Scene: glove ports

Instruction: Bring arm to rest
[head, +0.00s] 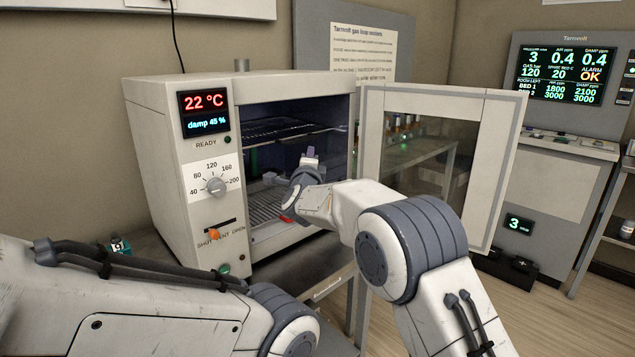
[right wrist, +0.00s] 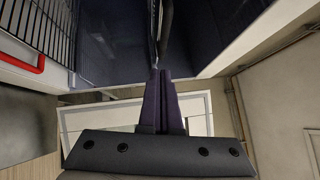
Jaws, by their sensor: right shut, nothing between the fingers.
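My right arm reaches to the open front of the oven-like cabinet (head: 165,160). My right gripper (head: 309,158) is at the mouth of the chamber, between its shelves and the open door (head: 505,150). In the right wrist view the fingers (right wrist: 160,78) are closed together and hold nothing. My left arm crosses the bottom left of the head view, and its gripper is out of the picture.
Inside are an upper wire rack (head: 275,131) and a lower rack (head: 262,206); a red bar (right wrist: 25,54) edges a rack in the wrist view. The glazed door stands open close to my right arm. A wall console (head: 560,170) stands at right.

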